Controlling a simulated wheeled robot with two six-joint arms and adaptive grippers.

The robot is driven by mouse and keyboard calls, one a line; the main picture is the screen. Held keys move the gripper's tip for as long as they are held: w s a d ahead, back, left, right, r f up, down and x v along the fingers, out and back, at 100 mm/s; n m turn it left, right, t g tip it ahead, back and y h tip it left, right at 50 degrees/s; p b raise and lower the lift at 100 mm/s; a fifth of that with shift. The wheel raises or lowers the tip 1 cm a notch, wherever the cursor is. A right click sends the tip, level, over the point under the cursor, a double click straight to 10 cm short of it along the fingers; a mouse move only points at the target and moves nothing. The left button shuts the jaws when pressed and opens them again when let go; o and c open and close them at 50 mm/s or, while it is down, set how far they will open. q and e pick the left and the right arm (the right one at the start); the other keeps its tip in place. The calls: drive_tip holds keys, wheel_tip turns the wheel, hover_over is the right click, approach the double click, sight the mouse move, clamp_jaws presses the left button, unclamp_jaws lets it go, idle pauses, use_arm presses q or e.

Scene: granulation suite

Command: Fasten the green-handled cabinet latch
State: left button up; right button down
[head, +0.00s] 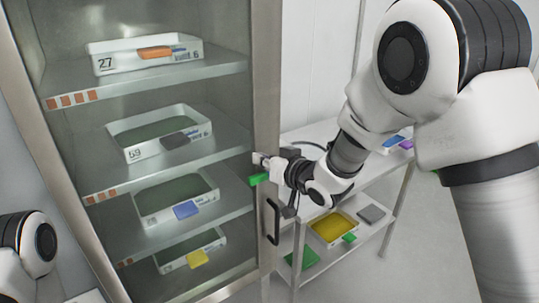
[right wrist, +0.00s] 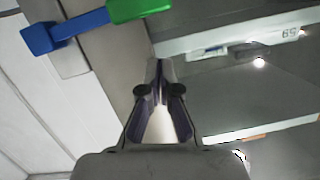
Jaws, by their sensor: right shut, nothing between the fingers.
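The green latch handle (head: 260,179) is on the cabinet's right door frame, just below my right gripper (head: 263,160) in the head view. In the right wrist view the green handle (right wrist: 140,9) is at the top edge, partly cut off. A blue block with a short blue bar (right wrist: 62,32) adjoins its left end. My right gripper (right wrist: 158,68) is shut and empty, its fingertips over the grey frame and apart from the handle. I cannot tell whether the latch is fastened. Only part of my left arm shows at lower left; its gripper is out of view.
The glass-fronted cabinet (head: 262,80) holds several white trays on shelves. A black pull handle (head: 273,222) is below the latch. A white shelf rack (head: 375,232) with a yellow tray (head: 333,228) and green items stands behind my right arm. Floor at right is clear.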

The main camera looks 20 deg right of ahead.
drive_tip(key=b+v, duration=0.2)
drive_tip(key=v, duration=0.8)
drive_tip(key=shift+s+a, duration=0.2)
drive_tip(key=shift+a, duration=0.05)
drive_tip(key=shift+w, duration=0.1)
drive_tip(key=s+d+f+m+g+h, duration=0.1)
drive_tip(key=s+f+g, duration=0.25)
drive_tip(key=f, duration=1.15)
drive_tip(key=s+f+m+g+h, duration=0.1)
drive_tip(key=s+f+g, duration=0.3)
drive_tip(key=f, duration=1.1)
drive_tip(key=s+d+f+g+h, duration=0.1)
drive_tip(key=s+d+f+g, duration=0.1)
drive_tip(key=s+f, duration=0.3)
drive_tip(key=s+d+f+g+h, duration=0.1)
drive_tip(key=s+f, duration=0.4)
drive_tip(key=s, duration=0.6)
drive_tip(key=s+d+f+g+h, duration=0.2)
drive_tip(key=s+f, duration=0.3)
drive_tip(key=s, duration=0.3)
drive_tip(key=shift+d+g, duration=0.45)
drive_tip(key=shift+g, duration=0.3)
